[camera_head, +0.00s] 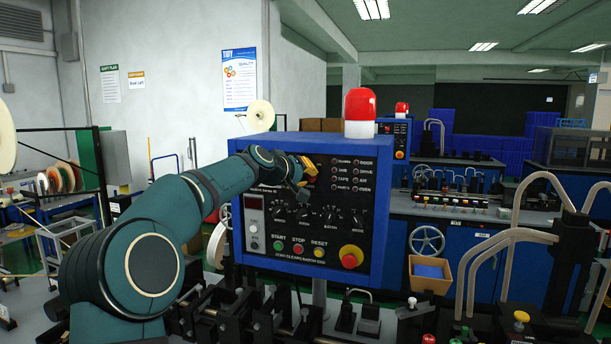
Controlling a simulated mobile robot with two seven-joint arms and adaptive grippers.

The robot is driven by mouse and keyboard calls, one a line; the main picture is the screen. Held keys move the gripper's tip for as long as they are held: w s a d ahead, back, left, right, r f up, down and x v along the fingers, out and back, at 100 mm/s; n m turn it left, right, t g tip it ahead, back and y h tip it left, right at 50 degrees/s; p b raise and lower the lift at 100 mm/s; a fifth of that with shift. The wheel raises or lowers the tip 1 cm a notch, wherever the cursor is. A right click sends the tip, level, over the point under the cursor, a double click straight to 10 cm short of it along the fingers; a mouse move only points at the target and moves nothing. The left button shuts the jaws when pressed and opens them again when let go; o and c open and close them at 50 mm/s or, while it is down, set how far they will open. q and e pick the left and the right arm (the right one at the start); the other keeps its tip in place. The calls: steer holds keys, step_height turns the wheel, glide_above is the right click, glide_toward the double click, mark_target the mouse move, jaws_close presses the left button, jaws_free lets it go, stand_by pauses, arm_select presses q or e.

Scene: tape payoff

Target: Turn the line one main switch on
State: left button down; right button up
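The blue control box with a black panel (318,247) stands in front of me. My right gripper is not in view.
A red and white beacon (360,112) stands on top of the box. Dark machine parts run along the front below it. Bent pale tubes (508,236) rise at the right, near a cardboard box (430,276). Another blue machine stands behind at the right.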

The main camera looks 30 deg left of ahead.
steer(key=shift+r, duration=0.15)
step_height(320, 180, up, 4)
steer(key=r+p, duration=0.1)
steer(key=p, duration=0.3)
arm_select(q)
steer(key=shift+w+d+m+g+y+b, duration=0.1)
steer(key=shift+m+g+y+b, duration=0.25)
steer(key=shift+m+y+b, duration=1.4)
steer(key=shift+s+d+m+g+y+b, duration=0.1)
steer(key=shift+m+g+y+b, duration=0.2)
steer(key=shift+m+y+b, duration=1.45)
steer(key=shift+w+d+m+g+y+b, duration=0.1)
steer(key=shift+m+g+y+b, duration=0.45)
steer(key=shift+m, duration=2.25)
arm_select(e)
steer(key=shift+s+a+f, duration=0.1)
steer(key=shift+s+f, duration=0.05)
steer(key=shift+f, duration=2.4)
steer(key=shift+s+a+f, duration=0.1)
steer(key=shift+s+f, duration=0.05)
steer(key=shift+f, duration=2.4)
arm_select(q)
steer(key=shift+t+b, duration=0.3)
steer(key=c, duration=1)
jaws_free()
steer(key=shift+a, duration=0.1)
